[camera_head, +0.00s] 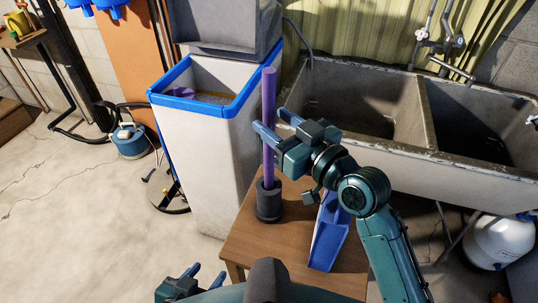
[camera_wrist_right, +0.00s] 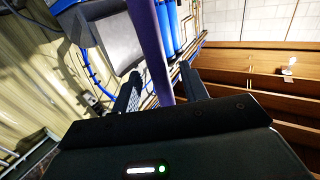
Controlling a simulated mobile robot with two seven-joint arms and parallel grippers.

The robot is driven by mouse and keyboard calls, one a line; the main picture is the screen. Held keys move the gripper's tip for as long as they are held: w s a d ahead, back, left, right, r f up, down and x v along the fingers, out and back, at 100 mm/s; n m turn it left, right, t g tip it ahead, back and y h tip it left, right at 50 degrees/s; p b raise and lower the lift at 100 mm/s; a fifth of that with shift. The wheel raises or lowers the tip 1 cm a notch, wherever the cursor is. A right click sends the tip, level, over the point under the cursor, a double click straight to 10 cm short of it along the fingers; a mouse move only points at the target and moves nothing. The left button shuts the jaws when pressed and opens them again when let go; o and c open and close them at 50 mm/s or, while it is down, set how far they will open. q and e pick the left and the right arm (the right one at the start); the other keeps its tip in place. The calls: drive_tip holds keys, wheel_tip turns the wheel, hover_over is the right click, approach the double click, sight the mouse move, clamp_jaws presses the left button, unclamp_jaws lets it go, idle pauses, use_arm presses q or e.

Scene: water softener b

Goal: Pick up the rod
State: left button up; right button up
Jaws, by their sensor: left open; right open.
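The rod (camera_head: 269,95) is a long purple bar. It stands upright in a dark round holder (camera_head: 268,203) on a small wooden table. My right gripper (camera_head: 268,118) is open at the rod's upper half, with the rod between its fingers in the picture. In the right wrist view the rod (camera_wrist_right: 152,45) runs down between the two open fingers (camera_wrist_right: 160,85); whether either finger touches it I cannot tell. My left gripper (camera_head: 206,274) is open and empty at the bottom edge, low and left of the table.
A white bin with a blue rim (camera_head: 210,105) stands just left of the rod. A blue and white box (camera_head: 330,235) stands on the wooden table (camera_head: 250,245). A concrete double sink (camera_head: 400,150) is behind on the right. The floor at left is mostly clear.

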drive_tip(key=shift+x, duration=1.2)
clamp_jaws()
